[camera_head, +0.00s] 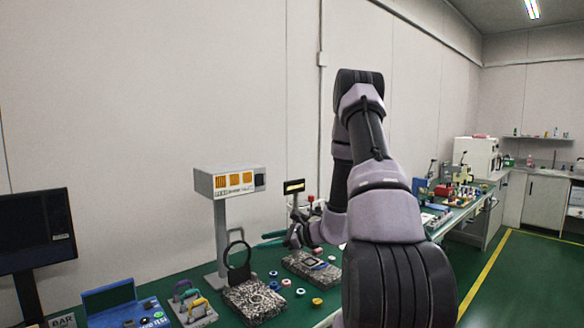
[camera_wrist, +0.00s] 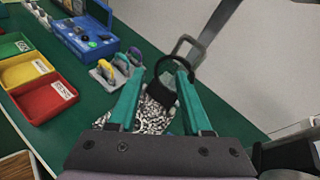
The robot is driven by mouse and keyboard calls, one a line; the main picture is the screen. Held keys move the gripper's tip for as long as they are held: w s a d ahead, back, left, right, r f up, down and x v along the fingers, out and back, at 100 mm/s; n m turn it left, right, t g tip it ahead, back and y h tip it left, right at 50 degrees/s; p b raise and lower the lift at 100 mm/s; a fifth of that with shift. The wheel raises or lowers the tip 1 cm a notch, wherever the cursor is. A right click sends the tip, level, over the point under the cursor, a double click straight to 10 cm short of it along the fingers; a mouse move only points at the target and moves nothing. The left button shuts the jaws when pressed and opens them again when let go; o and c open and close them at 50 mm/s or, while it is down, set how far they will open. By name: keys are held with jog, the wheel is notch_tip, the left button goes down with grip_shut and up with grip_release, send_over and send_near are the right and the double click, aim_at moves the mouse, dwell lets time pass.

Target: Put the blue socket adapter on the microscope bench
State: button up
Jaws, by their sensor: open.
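My gripper (camera_head: 268,239) is above the green table in the head view, its teal fingers pointing left. In the wrist view my gripper (camera_wrist: 159,75) is open, with nothing held between its fingers. A small blue ring-like piece (camera_head: 273,273) lies on the table below it, between two speckled blocks; it may be the blue socket adapter, but it is too small to be sure. I cannot tell which surface is the microscope bench.
A speckled block (camera_head: 254,302) with a black ring above it stands near a display post (camera_head: 221,240). Coloured-handled tools (camera_head: 192,304), a blue case (camera_wrist: 85,38) and red and yellow bins (camera_wrist: 45,98) are close by. A further bench (camera_head: 470,200) is crowded.

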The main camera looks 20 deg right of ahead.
jog(key=s+a+r+n+g+h, duration=0.1)
jog(key=s+a+r+n+g, duration=0.2)
jog(key=s+a+r+n, duration=0.45)
jog(key=s+a+r+n+g, duration=0.2)
jog(key=s+r+n+g, duration=0.4)
jog(key=r, duration=0.5)
jog(key=s+d+r+n+t+h, duration=0.2)
jog(key=s+d+r+t+h, duration=0.1)
jog(key=s+r, duration=0.2)
jog(key=s+d+r+n+t+h, duration=0.2)
jog(key=s+r, duration=0.4)
jog(key=s, duration=0.4)
jog(key=n+t+h, duration=0.1)
jog(key=h, duration=0.1)
jog(key=shift+d+n+h, duration=0.3)
jog(key=shift+d+n, duration=0.05)
jog(key=shift+d, duration=0.05)
